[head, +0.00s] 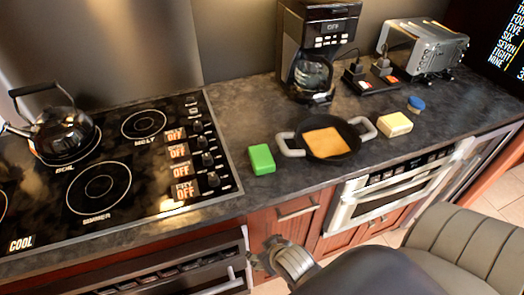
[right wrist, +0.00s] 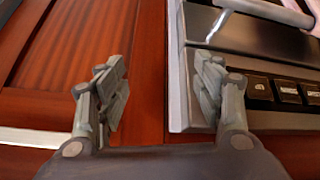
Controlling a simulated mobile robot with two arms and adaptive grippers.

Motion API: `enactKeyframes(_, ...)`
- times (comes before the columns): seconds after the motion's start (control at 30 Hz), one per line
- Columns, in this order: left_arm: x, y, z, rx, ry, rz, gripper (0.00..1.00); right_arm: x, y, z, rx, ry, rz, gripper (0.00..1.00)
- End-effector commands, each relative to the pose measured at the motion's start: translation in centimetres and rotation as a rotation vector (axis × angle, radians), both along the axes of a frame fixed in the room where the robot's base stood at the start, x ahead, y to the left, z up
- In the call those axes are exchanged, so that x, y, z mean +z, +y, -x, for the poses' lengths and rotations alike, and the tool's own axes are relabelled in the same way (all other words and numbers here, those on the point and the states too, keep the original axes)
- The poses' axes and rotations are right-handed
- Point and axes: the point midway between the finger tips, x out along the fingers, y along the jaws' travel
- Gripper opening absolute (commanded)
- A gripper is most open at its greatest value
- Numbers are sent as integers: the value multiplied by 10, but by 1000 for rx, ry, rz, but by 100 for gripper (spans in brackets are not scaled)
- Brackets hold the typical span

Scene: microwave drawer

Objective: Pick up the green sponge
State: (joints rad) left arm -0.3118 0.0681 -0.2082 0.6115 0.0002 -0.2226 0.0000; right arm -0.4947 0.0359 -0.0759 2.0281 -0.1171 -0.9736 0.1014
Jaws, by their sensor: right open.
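The green sponge (head: 261,159) lies on the dark countertop between the cooktop and a black pan. It is fully visible in the head view and does not show in the right wrist view. My right gripper (head: 272,258) is in front of the counter, below and apart from the sponge. In the right wrist view my right gripper (right wrist: 160,82) is open and empty, with its fingers spread before a wooden cabinet front. My left gripper is not in view.
The black pan (head: 351,139) with grey handles holds a tan slice (head: 325,142). A pale yellow block (head: 395,124) is right of it. The cooktop (head: 140,180) with a kettle (head: 62,131) is left. A coffee maker (head: 316,40) and toaster (head: 424,50) stand behind. A steel-framed drawer appliance (head: 395,185) is below the counter.

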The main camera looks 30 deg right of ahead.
Motion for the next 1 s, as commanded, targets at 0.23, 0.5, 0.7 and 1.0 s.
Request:
enactKeyframes(0.23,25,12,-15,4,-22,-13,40,129,-17,-5,-70,-110,4,62)
enactKeyframes(0.5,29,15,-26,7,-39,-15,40,201,-53,-46,-223,-415,21,62)
enactKeyframes(0.7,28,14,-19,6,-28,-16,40,229,-69,-66,-275,-578,34,62)
enactKeyframes(1.0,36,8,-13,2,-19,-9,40,224,-83,-102,-282,-619,38,62)
